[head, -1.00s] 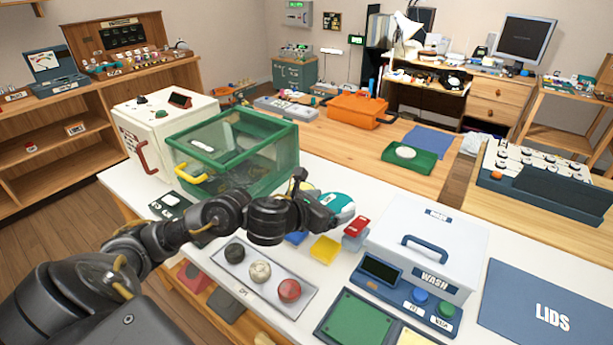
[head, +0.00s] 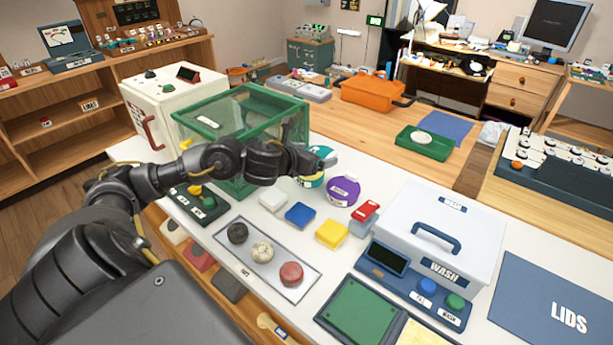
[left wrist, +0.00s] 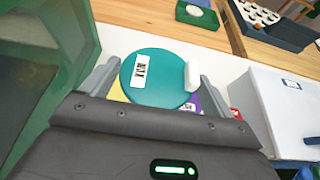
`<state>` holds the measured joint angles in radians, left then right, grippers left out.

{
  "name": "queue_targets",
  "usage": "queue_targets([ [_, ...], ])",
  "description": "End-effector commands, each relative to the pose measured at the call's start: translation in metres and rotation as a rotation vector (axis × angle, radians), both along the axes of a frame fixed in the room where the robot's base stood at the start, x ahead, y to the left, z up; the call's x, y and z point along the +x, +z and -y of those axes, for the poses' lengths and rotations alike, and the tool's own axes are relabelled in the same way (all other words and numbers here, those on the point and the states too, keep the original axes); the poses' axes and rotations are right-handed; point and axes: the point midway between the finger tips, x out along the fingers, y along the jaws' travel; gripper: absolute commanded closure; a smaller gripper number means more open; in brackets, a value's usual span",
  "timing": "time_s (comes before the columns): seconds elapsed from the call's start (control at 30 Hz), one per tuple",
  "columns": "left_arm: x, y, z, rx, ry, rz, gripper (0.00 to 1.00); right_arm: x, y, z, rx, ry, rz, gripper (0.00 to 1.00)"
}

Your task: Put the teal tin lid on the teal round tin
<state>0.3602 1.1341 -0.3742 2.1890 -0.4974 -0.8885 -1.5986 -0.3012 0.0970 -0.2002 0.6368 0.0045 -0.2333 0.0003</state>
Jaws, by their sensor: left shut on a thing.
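The teal tin lid (left wrist: 158,78) is a flat teal disc with a white label and a white grip. It sits between the two fingers of my left gripper (left wrist: 160,85), which is shut on it. In the head view my left gripper (head: 312,160) holds the lid (head: 321,152) over the white table, just above the teal round tin (head: 311,181). The tin is partly hidden by the gripper and lid. I cannot tell whether lid and tin touch. My right gripper is out of view.
A purple round tin (head: 343,191) stands close on the right. A green-framed clear case (head: 262,100) is at the left. Blue (head: 300,215) and yellow (head: 332,233) blocks lie in front. The white WASH box (head: 445,225) and blue LIDS mat (head: 545,300) are at the right.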

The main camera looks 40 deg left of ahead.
Motion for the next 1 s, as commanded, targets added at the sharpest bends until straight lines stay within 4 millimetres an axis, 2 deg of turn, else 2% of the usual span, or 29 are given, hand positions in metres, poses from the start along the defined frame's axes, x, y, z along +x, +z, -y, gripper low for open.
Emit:
queue_targets([
  [0.03, 0.006, -0.009, -0.013, 0.0, 0.005, -0.005, 0.35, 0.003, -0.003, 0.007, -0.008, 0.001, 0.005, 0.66],
  [0.13, 0.013, -0.031, -0.027, -0.002, 0.002, -0.006, 0.35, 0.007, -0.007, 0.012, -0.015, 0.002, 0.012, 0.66],
  [0.33, 0.025, -0.052, -0.046, -0.003, -0.001, -0.001, 0.35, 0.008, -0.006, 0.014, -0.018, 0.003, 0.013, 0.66],
  [0.6, 0.028, -0.06, -0.051, -0.001, -0.003, 0.0, 0.35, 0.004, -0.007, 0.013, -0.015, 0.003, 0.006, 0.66],
  [0.83, 0.029, -0.089, -0.054, -0.005, -0.003, -0.002, 0.35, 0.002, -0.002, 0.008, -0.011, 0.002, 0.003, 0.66],
  [1.0, 0.029, -0.095, -0.054, -0.001, -0.004, 0.0, 0.35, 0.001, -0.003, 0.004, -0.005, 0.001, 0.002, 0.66],
])
